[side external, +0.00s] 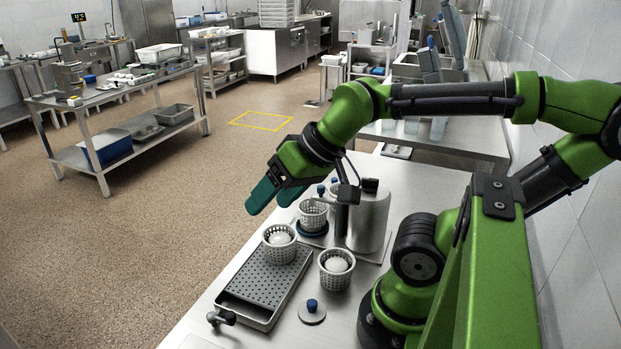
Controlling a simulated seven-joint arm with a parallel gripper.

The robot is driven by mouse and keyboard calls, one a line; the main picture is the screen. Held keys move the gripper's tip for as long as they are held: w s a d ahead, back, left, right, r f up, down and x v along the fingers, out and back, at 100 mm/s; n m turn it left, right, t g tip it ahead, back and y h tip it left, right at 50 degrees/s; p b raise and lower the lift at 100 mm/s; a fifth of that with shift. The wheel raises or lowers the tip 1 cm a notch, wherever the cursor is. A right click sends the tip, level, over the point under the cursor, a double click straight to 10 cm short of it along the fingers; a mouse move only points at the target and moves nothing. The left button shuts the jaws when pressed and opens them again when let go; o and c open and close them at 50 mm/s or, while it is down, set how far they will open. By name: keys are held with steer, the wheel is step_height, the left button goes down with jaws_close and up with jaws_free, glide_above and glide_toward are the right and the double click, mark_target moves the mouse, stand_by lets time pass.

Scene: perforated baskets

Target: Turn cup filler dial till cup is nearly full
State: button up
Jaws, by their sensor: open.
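A steel cylinder (368,222) with a dark top part stands on the counter and looks like the filler. A perforated white basket (313,217) sits on a blue disc (312,229) at its left; no plain cup is distinguishable. A small blue knob (321,190) shows behind that basket. A grey disc with a blue knob (312,305) lies near the front. I cannot tell which part is the dial, nor any fill level. My gripper (270,198), with teal fingers, is open above the counter's left edge, left of the cylinder. Nothing shows between the fingers.
A perforated drip tray (262,284) holds a white basket (280,256) with a pale round thing inside. A similar basket (337,281) stands right of it, another partly hidden behind. A dark handle (222,317) projects at the tray's front.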

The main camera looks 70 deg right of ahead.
stand_by(0.3)
steer(key=shift+d, duration=0.1)
steer(key=shift+c, duration=0.9)
steer(key=shift+m+h, duration=0.3)
steer(key=shift+m, duration=0.3)
steer(key=d, duration=0.1)
steer(key=w+d, duration=0.1)
steer(key=w+d+r, duration=0.1)
steer(key=d, duration=0.1)
steer(key=shift+d, duration=0.1)
steer(key=c, duration=0.3)
step_height(320, 180, up, 8)
steer(key=n+g+h, duration=0.1)
steer(key=n+g, duration=0.6)
glide_above(370, 179)
step_height(370, 179, down, 16)
steer(key=shift+f, duration=0.1)
